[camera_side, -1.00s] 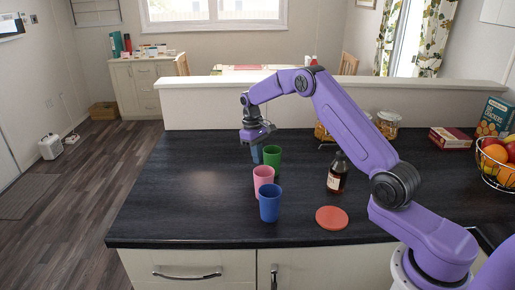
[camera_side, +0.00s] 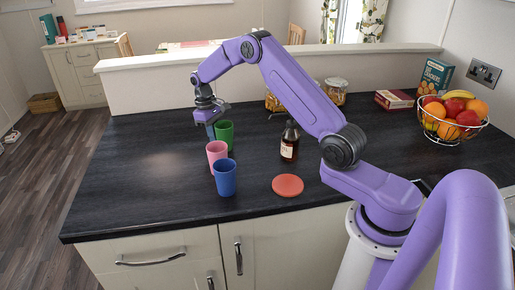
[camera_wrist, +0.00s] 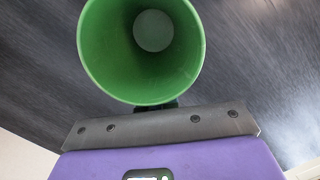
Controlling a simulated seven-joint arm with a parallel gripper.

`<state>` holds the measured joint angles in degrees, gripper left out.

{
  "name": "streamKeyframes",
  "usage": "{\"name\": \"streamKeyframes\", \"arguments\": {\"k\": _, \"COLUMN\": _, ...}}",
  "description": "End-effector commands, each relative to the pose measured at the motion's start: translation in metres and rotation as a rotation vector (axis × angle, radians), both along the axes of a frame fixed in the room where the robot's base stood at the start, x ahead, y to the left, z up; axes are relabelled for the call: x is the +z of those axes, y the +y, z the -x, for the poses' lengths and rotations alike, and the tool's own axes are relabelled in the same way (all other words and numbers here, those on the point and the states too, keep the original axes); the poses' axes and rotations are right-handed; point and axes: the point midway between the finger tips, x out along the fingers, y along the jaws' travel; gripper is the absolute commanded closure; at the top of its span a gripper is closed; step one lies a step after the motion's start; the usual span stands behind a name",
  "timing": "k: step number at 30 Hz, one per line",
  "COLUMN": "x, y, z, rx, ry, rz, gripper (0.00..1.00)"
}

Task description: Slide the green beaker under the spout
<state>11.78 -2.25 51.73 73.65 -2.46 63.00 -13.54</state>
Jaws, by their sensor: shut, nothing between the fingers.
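The green beaker (camera_side: 225,136) stands upright on the dark worktop, behind the pink cup. In the wrist view its open mouth (camera_wrist: 141,50) shows from above and it looks empty. My gripper (camera_side: 211,134) is shut and empty, pointing down close against the left side of the green beaker. I cannot tell whether it touches. In the wrist view the fingers are mostly hidden, with only a dark part showing at the beaker's near rim. I can see no spout in these views.
A pink cup (camera_side: 217,157) and a blue cup (camera_side: 225,178) stand in front of the beaker. A dark bottle (camera_side: 289,143) and a flat orange-red disc (camera_side: 288,186) are to the right. Jars (camera_side: 335,93) and a fruit basket (camera_side: 453,121) stand farther right. The left worktop is clear.

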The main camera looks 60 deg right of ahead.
Motion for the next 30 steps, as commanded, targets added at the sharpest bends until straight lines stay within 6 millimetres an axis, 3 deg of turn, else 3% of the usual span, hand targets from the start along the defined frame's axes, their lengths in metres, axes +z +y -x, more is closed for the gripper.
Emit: {"name": "streamKeyframes", "arguments": {"k": 30, "x": 0.0, "y": -0.005, "z": 0.044, "rx": -0.001, "ry": -0.001, "rz": 0.0, "gripper": 1.0}}
